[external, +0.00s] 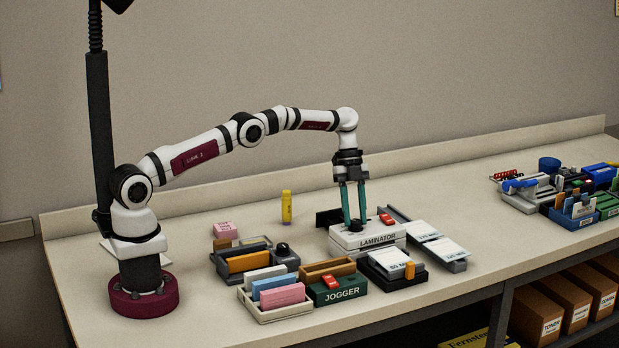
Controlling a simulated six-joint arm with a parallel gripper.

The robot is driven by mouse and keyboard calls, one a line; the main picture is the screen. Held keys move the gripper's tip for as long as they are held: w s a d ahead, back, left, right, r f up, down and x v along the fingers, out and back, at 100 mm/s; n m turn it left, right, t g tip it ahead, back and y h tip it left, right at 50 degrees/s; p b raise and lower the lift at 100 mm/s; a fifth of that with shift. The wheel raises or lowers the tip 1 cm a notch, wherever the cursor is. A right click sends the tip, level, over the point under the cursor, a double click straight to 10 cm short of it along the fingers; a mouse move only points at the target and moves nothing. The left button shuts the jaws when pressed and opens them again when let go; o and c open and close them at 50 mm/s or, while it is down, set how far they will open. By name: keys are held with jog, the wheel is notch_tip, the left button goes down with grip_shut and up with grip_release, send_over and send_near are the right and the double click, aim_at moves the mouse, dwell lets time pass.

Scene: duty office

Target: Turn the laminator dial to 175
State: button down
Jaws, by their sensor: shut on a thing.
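The laminator (344,242) is a white box with a "LAMINATOR" label on its front and a red switch (386,219) on top. My gripper (355,224) points straight down over the left part of its top, left of the switch. Its two teal fingers are shut on the dial at the laminator's top. The dial is mostly hidden between the fingertips, and its scale and setting are too small to read.
A green jogger (337,291), a paper tray (272,307), a black stapler-like box (395,268) and laminated sheets (446,249) crowd close around the laminator. A yellow glue stick (286,207) stands behind. Bins sit far right (590,212). The counter between is clear.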

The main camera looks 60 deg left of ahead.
aim_at(357, 223)
jog(key=shift+a, duration=0.1)
jog(key=c, duration=0.5)
grip_release()
jog(key=shift+c, duration=0.2)
notch_tip(357, 223, up, 4)
jog(key=shift+f, duration=0.1)
jog(key=s+d+r, duration=0.6)
jog(key=d+r, duration=0.1)
jog(key=d, duration=0.3)
jog(key=shift+r, duration=0.1)
